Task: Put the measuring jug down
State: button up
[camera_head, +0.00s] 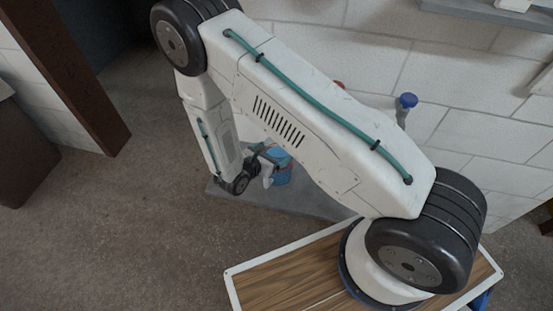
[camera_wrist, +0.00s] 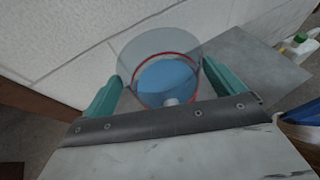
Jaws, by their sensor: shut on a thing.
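The measuring jug (camera_wrist: 168,78) is clear, with a red ring and blue inside, in the middle of the wrist view. My gripper (camera_wrist: 163,76) has its two teal fingers on either side of the jug and is shut on it. In the head view the jug (camera_head: 283,174) shows small and blue beside my gripper (camera_head: 270,163), partly covered by my arm. Behind it in the wrist view is a grey slab (camera_wrist: 250,62). I cannot tell whether the jug's base touches the slab.
The grey slab (camera_head: 306,203) runs along a white block wall (camera_head: 480,150). A blue-topped item (camera_head: 406,101) and a red item (camera_head: 340,85) show past my arm. White and green bottles (camera_wrist: 302,42) stand at the right of the wrist view. Brown floor (camera_head: 130,230) lies open at left.

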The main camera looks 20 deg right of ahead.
jog(key=shift+w+a+f, duration=0.1)
jog(key=shift+w+f, duration=0.15)
jog(key=shift+f, duration=0.65)
jog(key=shift+w+f, duration=0.2)
jog(key=shift+f, duration=0.65)
